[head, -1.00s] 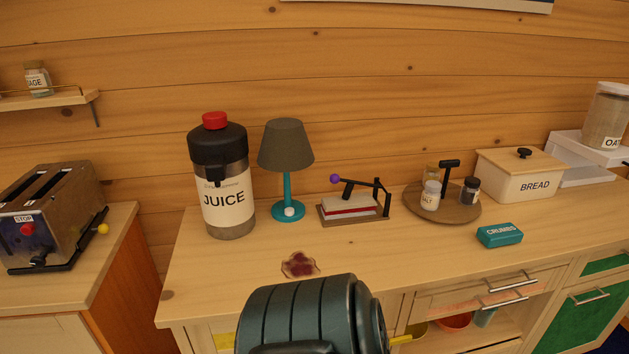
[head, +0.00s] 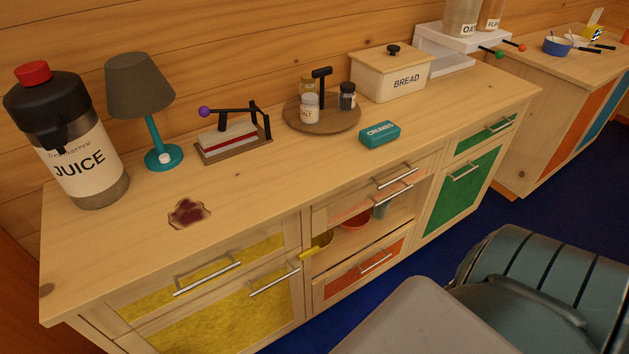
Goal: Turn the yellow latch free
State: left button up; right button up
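The yellow latch (head: 309,254) is a small bar on the front of the counter cabinet. It sits beside the upper right corner of the yellow door (head: 232,311), near the upright between that door and the open compartment. It looks roughly level, tilted slightly in the picture. Whether it overlaps the door edge is too small to tell.
The counter (head: 250,200) holds a juice dispenser (head: 80,160), lamp (head: 140,85), press (head: 232,140), turntable (head: 340,122), bread box (head: 400,78) and crumbs box (head: 379,134). A dark red stain (head: 188,213) marks its top.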

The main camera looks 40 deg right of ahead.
aim_at(308, 253)
jog(key=z, duration=1.25)
